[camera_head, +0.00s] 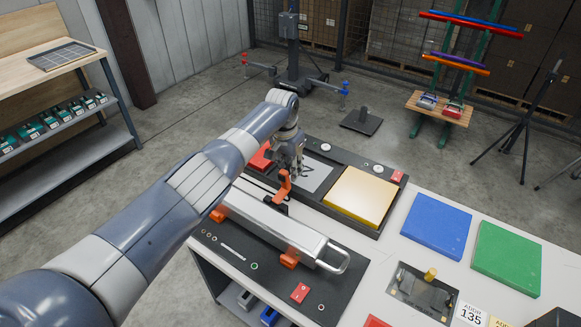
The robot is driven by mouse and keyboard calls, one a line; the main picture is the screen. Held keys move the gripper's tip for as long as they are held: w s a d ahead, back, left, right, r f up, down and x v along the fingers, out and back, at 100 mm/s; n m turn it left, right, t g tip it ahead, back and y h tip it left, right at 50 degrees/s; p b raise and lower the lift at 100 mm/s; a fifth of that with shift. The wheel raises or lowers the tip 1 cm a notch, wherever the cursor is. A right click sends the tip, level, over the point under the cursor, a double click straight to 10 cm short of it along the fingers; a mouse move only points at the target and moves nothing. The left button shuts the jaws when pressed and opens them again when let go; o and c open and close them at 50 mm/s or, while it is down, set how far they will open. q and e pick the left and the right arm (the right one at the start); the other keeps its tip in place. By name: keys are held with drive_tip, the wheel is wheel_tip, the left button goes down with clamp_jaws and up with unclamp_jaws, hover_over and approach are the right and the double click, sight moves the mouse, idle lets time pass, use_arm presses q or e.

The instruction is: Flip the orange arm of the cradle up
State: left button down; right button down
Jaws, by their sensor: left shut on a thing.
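The orange arm (281,200) of the cradle rises at a tilt from behind a long metal bar-like case (270,228) with a loop handle at its right end. The case lies across orange cradle supports (289,260) on a dark panel. My left gripper (287,174) is at the upper end of the orange arm, shut on it. The fingers partly hide that end. My right gripper is not in view.
A yellow pad (360,196) and a white plate (312,175) lie just behind the cradle. Blue (437,226) and green (507,257) pads lie on the white table to the right. A recessed box (422,290) is at the front right.

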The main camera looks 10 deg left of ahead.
use_arm(q)
drive_tip(key=c, duration=1.4)
unclamp_jaws()
drive_tip(key=shift+f, duration=0.1)
drive_tip(key=shift+c, duration=0.2)
drive_tip(key=shift+d, duration=0.1)
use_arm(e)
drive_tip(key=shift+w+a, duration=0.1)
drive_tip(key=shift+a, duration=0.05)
use_arm(q)
wheel_tip(320, 180, up, 12)
drive_tip(key=s, duration=0.1)
drive_tip(key=shift+s+a, duration=0.3)
drive_tip(key=shift+a, duration=0.05)
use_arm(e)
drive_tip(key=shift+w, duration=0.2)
use_arm(q)
drive_tip(key=shift+f, duration=0.15)
